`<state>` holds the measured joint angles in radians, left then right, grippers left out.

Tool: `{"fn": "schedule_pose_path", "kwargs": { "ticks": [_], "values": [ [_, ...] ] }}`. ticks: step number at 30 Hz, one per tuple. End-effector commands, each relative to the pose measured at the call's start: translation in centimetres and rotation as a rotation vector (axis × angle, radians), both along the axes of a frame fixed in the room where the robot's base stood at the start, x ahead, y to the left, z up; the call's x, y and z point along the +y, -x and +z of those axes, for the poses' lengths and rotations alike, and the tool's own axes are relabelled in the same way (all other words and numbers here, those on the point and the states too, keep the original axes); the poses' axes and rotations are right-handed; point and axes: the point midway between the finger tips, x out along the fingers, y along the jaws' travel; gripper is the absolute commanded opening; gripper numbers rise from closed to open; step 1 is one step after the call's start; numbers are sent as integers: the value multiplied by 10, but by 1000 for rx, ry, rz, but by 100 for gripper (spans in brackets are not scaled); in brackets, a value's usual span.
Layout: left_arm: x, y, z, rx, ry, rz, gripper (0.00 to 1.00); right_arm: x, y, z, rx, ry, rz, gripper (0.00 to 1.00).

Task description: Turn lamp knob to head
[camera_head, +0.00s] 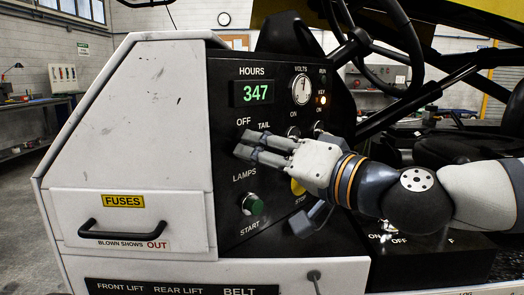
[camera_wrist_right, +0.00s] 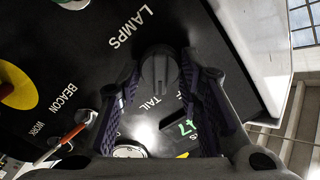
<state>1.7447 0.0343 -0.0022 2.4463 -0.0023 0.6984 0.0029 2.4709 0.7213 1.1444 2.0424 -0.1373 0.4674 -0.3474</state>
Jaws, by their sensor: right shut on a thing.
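The lamp knob (camera_wrist_right: 159,72) is a dark round knob with a raised grip bar, on the black panel between the LAMPS and TAIL labels in the right wrist view. The bar points roughly toward TAIL. My right gripper (camera_wrist_right: 162,78) has a finger on each side of the knob and is shut on it. In the head view, my right gripper (camera_head: 248,146) covers the knob, below the OFF and TAIL labels and above LAMPS. The HEAD label is hidden. My left gripper is not in view.
A green START button (camera_head: 252,205) sits below the right gripper. A yellow STOP button (camera_head: 298,186) is partly behind the hand. The HOURS display (camera_head: 253,92) reads 347. A key switch (camera_head: 319,127) is close above the hand. A black drawer handle (camera_head: 124,232) is at left.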

Motion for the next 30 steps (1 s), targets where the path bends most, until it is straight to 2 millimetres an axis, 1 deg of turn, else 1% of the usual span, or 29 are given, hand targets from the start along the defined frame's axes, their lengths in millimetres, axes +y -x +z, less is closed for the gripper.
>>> {"fn": "schedule_pose_path", "kwargs": {
  "ticks": [18,30],
  "values": [
    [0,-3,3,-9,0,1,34,0,0,-2,402,-399,2,5],
    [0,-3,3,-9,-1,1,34,0,0,-2,569,-568,2,5]
  ]
}}
